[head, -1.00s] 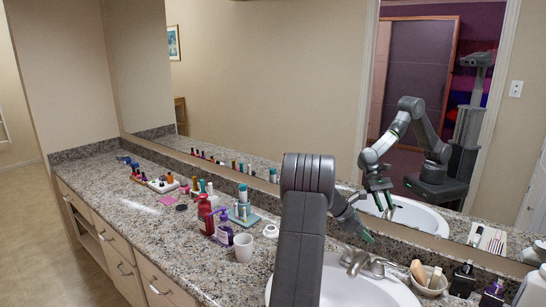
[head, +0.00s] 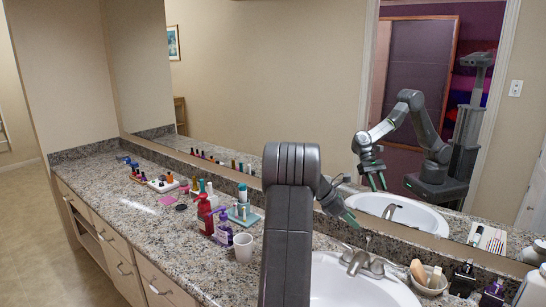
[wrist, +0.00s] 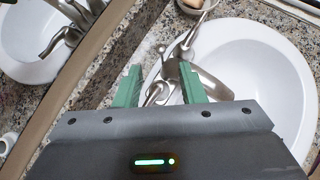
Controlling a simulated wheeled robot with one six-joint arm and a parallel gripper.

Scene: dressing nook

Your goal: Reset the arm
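My arm (head: 288,220) rises in the middle of the head view, over the counter and in front of the sink. My gripper (head: 350,217) reaches out past it toward the mirror, above the sink's back edge. In the wrist view, the two green fingers of my gripper (wrist: 160,78) stand well apart with nothing held between them. The metal faucet (wrist: 180,70) and the white sink (wrist: 255,75) show below and beyond the fingers. The mirror also shows my arm bent, with the gripper pointing down.
The granite counter (head: 130,200) holds a white cup (head: 243,247), a red pump bottle (head: 204,214), a purple bottle (head: 223,228) and several small bottles left of my arm. A bowl (head: 428,280) and dark bottles (head: 463,279) stand right of the sink. The mirror (head: 270,90) rises behind.

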